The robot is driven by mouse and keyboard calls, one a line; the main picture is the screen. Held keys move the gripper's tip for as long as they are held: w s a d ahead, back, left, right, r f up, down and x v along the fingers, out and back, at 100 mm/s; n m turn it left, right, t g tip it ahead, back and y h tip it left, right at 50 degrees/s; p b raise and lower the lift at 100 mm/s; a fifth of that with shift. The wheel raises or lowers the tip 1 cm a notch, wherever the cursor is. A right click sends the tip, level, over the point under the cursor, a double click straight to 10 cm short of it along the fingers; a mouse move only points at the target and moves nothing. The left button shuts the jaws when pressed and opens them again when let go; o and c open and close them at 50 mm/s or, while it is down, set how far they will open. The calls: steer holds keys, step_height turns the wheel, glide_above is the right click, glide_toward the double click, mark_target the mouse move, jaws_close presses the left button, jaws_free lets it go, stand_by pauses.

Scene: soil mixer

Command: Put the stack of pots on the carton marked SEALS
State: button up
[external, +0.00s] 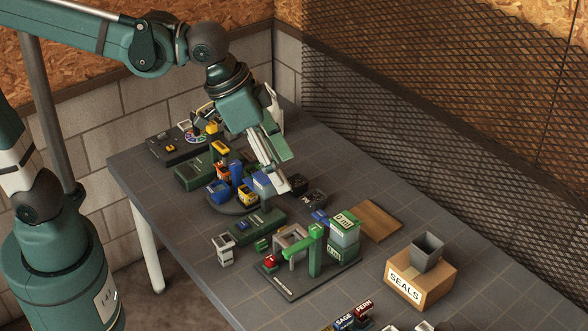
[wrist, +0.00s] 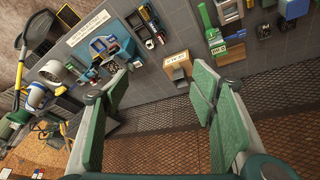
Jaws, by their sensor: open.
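The carton marked SEALS (external: 436,287) stands on the right part of the bench, its label facing front. The grey stack of pots (external: 428,250) sits upright on top of the carton; I cannot tell how many pots are nested. My gripper (external: 285,182) is open and empty, above the middle of the bench, left of and well apart from the carton and pots. In the wrist view, my gripper's green finger pads (wrist: 158,80) are spread wide. A small labelled carton (wrist: 175,60) shows between and beyond them, with the mesh fence below.
A green dispenser stand (external: 316,250) with a 0 ml display is left of the carton. A wooden board (external: 375,220) lies behind. Labelled packets (external: 353,317) lie at the front. A mesh fence (external: 440,150) borders the back.

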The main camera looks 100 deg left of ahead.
steer(key=s+d+f+m+t, duration=0.1)
steer(key=s+d+f, duration=0.1)
steer(key=s, duration=0.6)
steer(key=s+d+f+m+t, duration=0.1)
steer(key=s+f, duration=0.3)
steer(key=s, duration=0.5)
steer(key=shift+s+d+f+m, duration=0.15)
steer(key=shift+s+d+m, duration=0.2)
steer(key=shift+d, duration=0.3)
